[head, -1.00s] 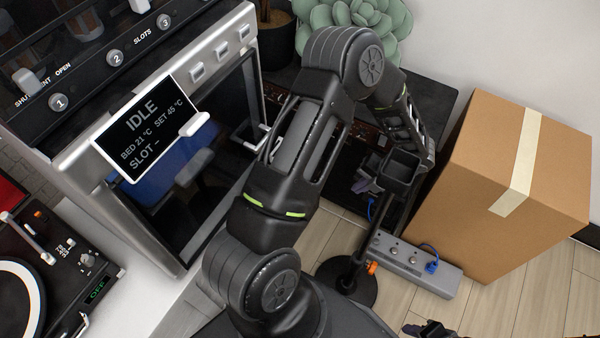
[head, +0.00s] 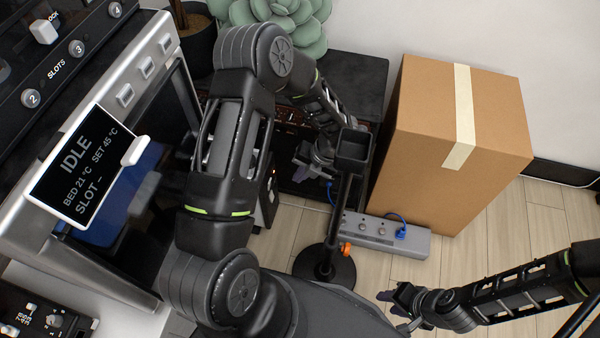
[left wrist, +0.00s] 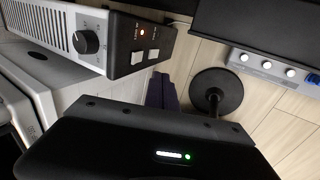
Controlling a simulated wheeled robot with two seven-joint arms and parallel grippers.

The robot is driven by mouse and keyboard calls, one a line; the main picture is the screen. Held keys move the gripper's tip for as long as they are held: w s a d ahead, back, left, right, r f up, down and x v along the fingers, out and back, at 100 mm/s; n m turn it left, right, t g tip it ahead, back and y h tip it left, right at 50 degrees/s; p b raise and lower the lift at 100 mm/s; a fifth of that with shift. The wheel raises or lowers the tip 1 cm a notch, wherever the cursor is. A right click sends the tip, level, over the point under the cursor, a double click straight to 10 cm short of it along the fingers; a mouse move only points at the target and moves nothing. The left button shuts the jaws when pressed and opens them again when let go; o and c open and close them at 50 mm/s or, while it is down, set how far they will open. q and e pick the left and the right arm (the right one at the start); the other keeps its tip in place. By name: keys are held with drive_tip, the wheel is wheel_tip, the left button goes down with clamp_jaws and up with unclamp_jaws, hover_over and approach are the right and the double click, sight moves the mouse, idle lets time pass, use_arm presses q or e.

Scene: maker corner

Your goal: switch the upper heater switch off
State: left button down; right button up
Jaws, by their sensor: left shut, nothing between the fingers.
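The heater (left wrist: 100,40) shows in the left wrist view at upper left, a pale grilled body with a black knob and a dark end panel. Two white rocker switches (left wrist: 146,55) sit side by side on that panel near a lit orange-red lamp; I cannot tell which is the upper one or how each is set. In the head view the heater (head: 269,190) is mostly hidden behind my left arm. My left gripper (head: 303,162) is shut and empty, right of the heater; its fingers (left wrist: 163,92) are below the panel in the wrist view, apart from it. My right gripper (head: 388,297) is at lower right, its jaws unclear.
A grey power strip (head: 385,237) with a blue plug lies by a cardboard box (head: 450,140). A black stand with a round base (head: 325,268) is close to my left gripper. A machine with an IDLE display (head: 85,165) stands left. Floor between box and right arm is clear.

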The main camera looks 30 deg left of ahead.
sight(270, 184)
use_arm(q)
drive_tip(key=s+a+f+b, duration=0.2)
drive_tip(key=a+f, duration=0.3)
drive_tip(key=a, duration=0.1)
drive_tip(key=shift+a+f, duration=0.25)
drive_tip(key=shift+f, duration=0.1)
drive_tip(key=shift+s+a+r+p, duration=0.1)
drive_tip(key=shift+s+a+p, duration=0.1)
drive_tip(key=shift+a+p, duration=0.1)
